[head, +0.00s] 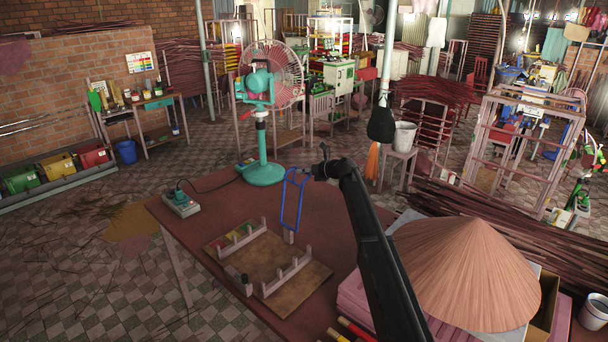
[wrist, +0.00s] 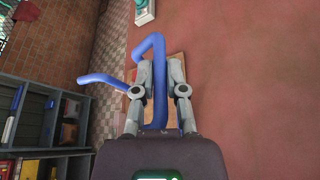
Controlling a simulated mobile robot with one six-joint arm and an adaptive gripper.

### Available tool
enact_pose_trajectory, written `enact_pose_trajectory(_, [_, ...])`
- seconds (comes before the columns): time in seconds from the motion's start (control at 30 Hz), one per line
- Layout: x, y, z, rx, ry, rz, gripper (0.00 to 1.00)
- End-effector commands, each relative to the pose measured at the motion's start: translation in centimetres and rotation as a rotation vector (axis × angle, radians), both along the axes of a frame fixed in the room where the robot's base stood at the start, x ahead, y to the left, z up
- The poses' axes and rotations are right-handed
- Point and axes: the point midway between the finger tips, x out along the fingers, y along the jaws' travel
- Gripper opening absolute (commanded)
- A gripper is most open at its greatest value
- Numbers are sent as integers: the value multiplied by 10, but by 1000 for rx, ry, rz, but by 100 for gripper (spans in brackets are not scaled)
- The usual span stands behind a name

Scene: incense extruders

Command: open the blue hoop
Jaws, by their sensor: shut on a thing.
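The blue hoop (head: 283,208) is a tall, narrow loop, standing upright by the far right of a wooden board (head: 213,250) on the red table. My gripper (head: 308,173) is at the hoop's top end. In the wrist view, my gripper's fingers (wrist: 158,68) are shut on the blue hoop (wrist: 160,100), which passes between them. One bent part of it reaches out to the left past the fingers. The fingers hide part of the hoop, and its lower joint is hard to make out.
A conical straw hat (head: 465,270) and pink stacks lie at the right.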

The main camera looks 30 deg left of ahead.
Motion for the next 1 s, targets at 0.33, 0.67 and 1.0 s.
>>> enact_pose_trajectory(0.33, [0,2,1,2,0,0,51])
enact_pose_trajectory(0.67, [0,0,1,2,0,0,51])
enact_pose_trajectory(1.0, [1,-14,5,1,0,0,51])
